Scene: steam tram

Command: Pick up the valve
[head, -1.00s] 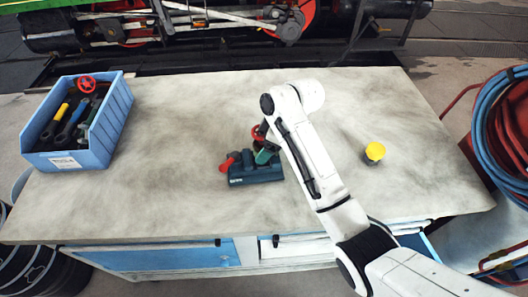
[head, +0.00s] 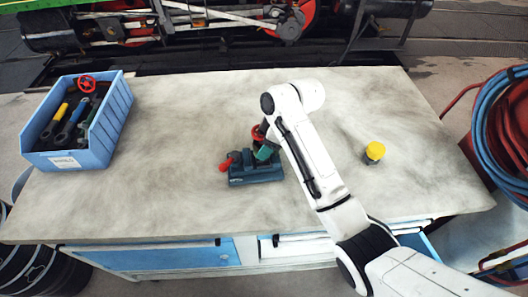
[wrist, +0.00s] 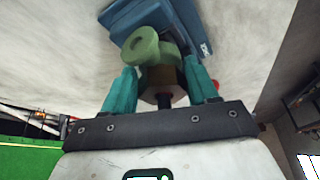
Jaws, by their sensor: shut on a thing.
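The valve has a green body with a round open end (wrist: 148,46) and a brownish middle part, seen close up in the wrist view. My gripper (wrist: 162,88) has its two teal fingers shut on the valve, one on each side. In the head view my gripper (head: 265,150) is just above the blue-green vise (head: 258,174) and mostly hidden by my arm. A red handwheel (head: 257,131) shows beside it. The vise also shows behind the valve in the wrist view (wrist: 190,22). I cannot tell whether the valve touches the vise.
A blue bin (head: 108,132) at the left of the workbench (head: 170,190) holds several tools and a red handwheel (head: 86,84). A yellow-topped small object (head: 375,150) stands to the right of my arm. Hoses (head: 500,130) hang at the far right. The bench's left middle is clear.

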